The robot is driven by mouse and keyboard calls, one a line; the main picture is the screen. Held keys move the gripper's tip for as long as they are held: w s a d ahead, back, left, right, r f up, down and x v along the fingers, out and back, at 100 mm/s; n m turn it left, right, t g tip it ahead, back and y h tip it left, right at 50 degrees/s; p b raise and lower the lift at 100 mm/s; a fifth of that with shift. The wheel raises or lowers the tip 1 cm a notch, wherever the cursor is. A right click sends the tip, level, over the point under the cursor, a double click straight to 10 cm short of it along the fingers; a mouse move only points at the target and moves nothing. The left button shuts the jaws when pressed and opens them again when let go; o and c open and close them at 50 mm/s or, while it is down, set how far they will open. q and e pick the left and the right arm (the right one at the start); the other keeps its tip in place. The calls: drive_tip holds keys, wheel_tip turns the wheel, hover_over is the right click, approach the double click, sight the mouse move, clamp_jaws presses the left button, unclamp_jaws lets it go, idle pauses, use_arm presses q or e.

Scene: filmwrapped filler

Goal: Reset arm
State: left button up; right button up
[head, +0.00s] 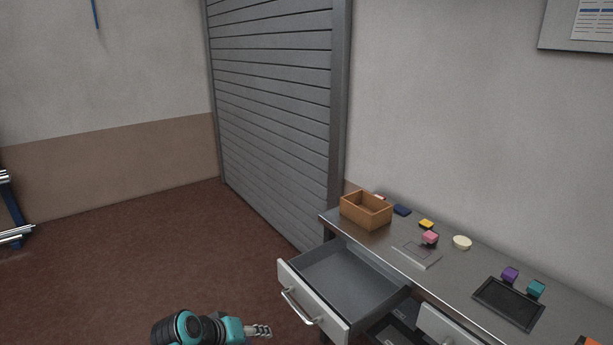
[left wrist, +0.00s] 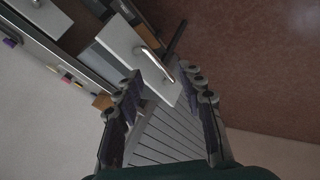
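My left gripper (head: 260,331) is low in the head view, in front of and to the left of the open drawer (head: 345,280). The drawer has a pale front with a silver handle (head: 300,308), and its visible interior looks empty. In the left wrist view the two fingers of my left gripper (left wrist: 165,85) stand apart with nothing held between them. The handle (left wrist: 155,62) shows beyond the fingertips, apart from them. My right gripper is not in view.
A metal workbench (head: 385,250) carries a wooden box (head: 366,211), a pink block (head: 430,237) by a grey plate (head: 417,254), a cream round piece (head: 462,242), and a black tray (head: 508,303) near purple and teal blocks. A grey shutter (head: 270,110) stands behind.

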use_arm(q)
drive_tip(key=s+a+m+y, duration=0.1)
drive_tip(key=s+a+y, duration=0.1)
drive_tip(key=s, duration=0.5)
drive_tip(key=s+a+m+y, duration=0.2)
drive_tip(key=s+a, duration=0.1)
drive_tip(key=s, duration=0.5)
drive_tip(key=shift+a+r+y, duration=0.2)
drive_tip(key=shift+y, duration=0.2)
